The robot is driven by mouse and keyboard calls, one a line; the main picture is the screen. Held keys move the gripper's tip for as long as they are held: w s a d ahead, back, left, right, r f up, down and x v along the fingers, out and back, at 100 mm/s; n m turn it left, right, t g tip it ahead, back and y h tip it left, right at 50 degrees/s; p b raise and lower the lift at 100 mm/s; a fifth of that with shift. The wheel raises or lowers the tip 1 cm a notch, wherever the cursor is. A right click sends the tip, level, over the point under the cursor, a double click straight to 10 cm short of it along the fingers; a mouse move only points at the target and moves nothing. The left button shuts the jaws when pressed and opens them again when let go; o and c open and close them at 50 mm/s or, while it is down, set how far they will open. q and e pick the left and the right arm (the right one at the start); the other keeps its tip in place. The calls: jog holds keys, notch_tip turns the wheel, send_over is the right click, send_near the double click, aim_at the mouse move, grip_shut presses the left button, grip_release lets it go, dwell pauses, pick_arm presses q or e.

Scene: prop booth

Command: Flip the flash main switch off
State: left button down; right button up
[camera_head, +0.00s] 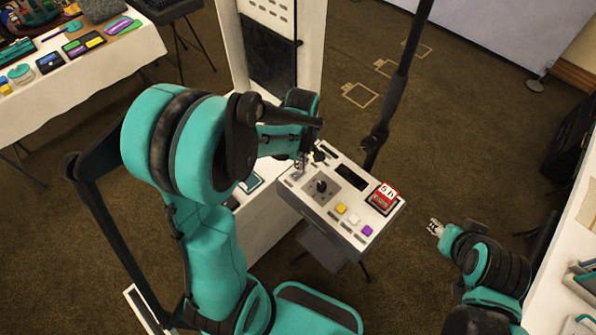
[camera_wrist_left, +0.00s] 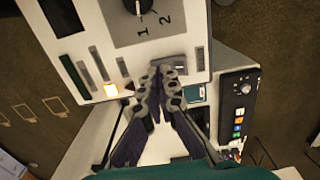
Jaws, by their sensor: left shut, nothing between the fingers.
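My left gripper (camera_head: 301,163) is shut and empty at the box's far left edge. In the left wrist view its closed fingertips (camera_wrist_left: 160,72) are over or beside the box face (camera_wrist_left: 180,55). I cannot read a label that names the flash main switch. My right gripper (camera_head: 435,227) is right of the box, away from it.
A red block (camera_head: 383,198) with white markings sits on the box's right corner. A dark pole (camera_head: 380,120) rises behind the box. A second panel (camera_wrist_left: 239,105) with a knob and coloured buttons shows in the wrist view. A cluttered white table (camera_head: 95,65) stands at upper left.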

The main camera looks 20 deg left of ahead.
aim_at(299, 194)
pick_arm(q)
notch_tip(299, 194, up, 6)
jog(key=p, duration=0.4)
dwell(0.6)
jog(key=s+m+t+b, duration=0.1)
jog(key=m+b, duration=0.1)
jog(key=b, duration=0.1)
jog(key=s+d+m+t+b, duration=0.1)
jog(key=s+m+b, duration=0.1)
jog(key=m+b, duration=0.1)
jog(key=s+d+f+m+t+b, duration=0.1)
jog(key=s+m+b, duration=0.1)
jog(key=b, duration=0.1)
jog(key=shift+s+d+t, duration=0.1)
jog(key=shift+d+t, duration=0.05)
jog(key=shift+t, duration=0.25)
jog(key=s+f+m+t+b, duration=0.1)
jog(key=m+b, duration=0.1)
jog(key=s+d+f+m+t+b, duration=0.1)
jog(key=s+m+b, duration=0.1)
jog(key=s+f+m+t+b, duration=0.1)
jog(key=m+b, duration=0.1)
jog(key=m, duration=0.1)
jog(key=shift+s+d+f+b, duration=0.15)
jog(key=shift+s+d+b, duration=0.1)
jog(key=shift+d+b, duration=0.1)
